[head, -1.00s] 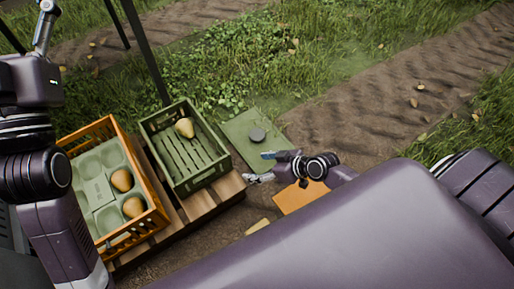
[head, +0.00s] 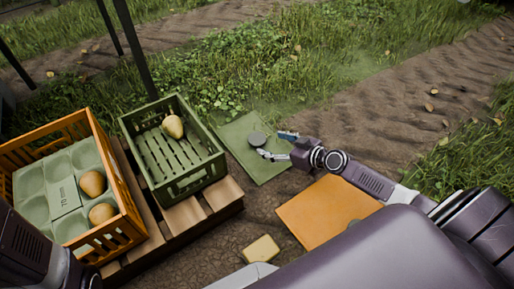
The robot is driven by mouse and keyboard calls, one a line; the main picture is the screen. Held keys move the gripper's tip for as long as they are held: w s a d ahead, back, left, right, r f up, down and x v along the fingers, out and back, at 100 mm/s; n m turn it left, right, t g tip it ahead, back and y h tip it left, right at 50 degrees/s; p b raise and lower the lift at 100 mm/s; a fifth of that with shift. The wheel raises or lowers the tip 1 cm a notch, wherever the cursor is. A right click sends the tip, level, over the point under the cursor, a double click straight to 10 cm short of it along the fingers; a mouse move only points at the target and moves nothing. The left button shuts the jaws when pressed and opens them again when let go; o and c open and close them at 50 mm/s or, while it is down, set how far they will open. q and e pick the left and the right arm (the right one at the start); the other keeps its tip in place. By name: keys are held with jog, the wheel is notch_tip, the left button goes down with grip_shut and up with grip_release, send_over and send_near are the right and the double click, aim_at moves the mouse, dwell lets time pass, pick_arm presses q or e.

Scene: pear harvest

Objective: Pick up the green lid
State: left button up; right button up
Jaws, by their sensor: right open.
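The green lid (head: 238,130) lies flat on the ground to the right of the green crate. A dark grey round knob-like piece (head: 257,139) sits on its upper middle. My right gripper (head: 274,146) comes in from the right with its fingers apart and empty. Its fingertips are over the right part of the lid, just right of the round piece. I cannot tell whether they touch it. My left gripper is out of view; only part of the left arm shows at the lower left.
The green crate (head: 190,183) holds one pear (head: 173,127) and stands on a wooden pallet (head: 222,194). The orange crate (head: 121,205) holds a moulded tray with two pears. An orange panel (head: 325,210) and a small yellowish block (head: 261,249) lie on the ground.

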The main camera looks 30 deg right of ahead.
aim_at(261, 141)
jog(key=shift+x, duration=0.95)
jog(key=b+x, duration=0.2)
jog(key=x, duration=0.2)
jog(key=shift+a+f, duration=0.1)
jog(key=shift+f, duration=0.2)
jog(key=shift+w+a+f+b, duration=0.15)
jog(key=shift+w+b, duration=0.15)
jog(key=shift+w, duration=0.15)
jog(key=shift+c, duration=0.7)
jog(key=c, duration=1.2)
jog(key=shift+c, duration=0.2)
